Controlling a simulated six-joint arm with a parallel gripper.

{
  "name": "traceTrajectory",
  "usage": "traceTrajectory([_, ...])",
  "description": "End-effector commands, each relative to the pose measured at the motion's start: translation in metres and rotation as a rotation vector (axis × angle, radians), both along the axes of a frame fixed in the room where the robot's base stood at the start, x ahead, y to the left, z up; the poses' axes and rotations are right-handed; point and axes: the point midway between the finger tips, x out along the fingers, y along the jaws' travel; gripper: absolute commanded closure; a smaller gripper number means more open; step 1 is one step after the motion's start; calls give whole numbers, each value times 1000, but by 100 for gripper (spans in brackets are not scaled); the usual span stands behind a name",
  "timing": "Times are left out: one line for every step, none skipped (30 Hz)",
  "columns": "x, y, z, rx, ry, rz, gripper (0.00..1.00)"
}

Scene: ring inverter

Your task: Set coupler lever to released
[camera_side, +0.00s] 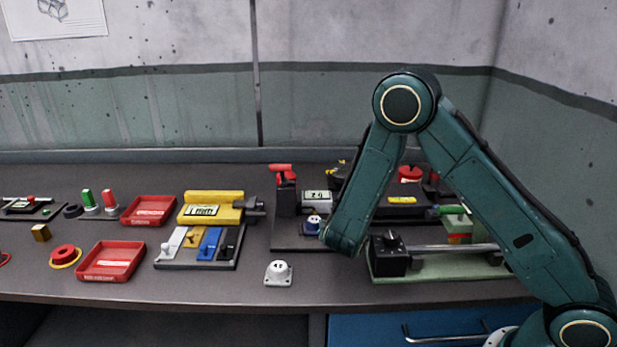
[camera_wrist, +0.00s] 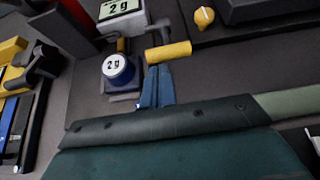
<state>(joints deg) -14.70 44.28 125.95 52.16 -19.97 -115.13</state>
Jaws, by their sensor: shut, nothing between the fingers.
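No part is labelled as the coupler lever, so I cannot tell for sure which it is. In the wrist view, a yellow cylindrical grip (camera_wrist: 168,52) with a short dark arm (camera_wrist: 158,28) lies just beyond my fingertips. My gripper (camera_wrist: 158,70) has blue fingers shut together and empty, close below this grip; I cannot tell whether they touch it. In the side view my arm hides the gripper and this grip.
A display box (camera_side: 317,197) and a red-handled post (camera_side: 284,190) stand behind the blue part. A green-based fixture with a rod (camera_side: 440,270) is at right. Bench front is mostly clear.

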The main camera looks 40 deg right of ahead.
Motion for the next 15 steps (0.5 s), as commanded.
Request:
traceTrajectory([0, 0, 1, 3, 2, -1, 100])
traceTrajectory([0, -1, 2, 4, 4, -1, 100])
traceTrajectory([0, -1, 2, 7, 7, -1, 100])
traceTrajectory([0, -1, 2, 9, 9, -2, 100])
traceTrajectory([0, -1, 2, 13, 12, -3, 100])
traceTrajectory([0, -1, 3, 16, 15, -2, 100])
traceTrajectory([0, -1, 3, 18, 17, -1, 100])
traceTrajectory([1, -1, 4, 19, 19, -1, 100])
traceTrajectory([1, -1, 4, 22, 22, -1, 100])
traceTrajectory([1, -1, 5, 25, 23, -1, 100])
traceTrajectory([1, -1, 5, 28, 26, -1, 100])
traceTrajectory([1, -1, 6, 32, 29, -1, 100])
traceTrajectory([1, -1, 6, 34, 33, 0, 100])
traceTrajectory([1, -1, 6, 36, 36, -1, 100])
traceTrajectory([1, -2, 7, 40, 39, -2, 100])
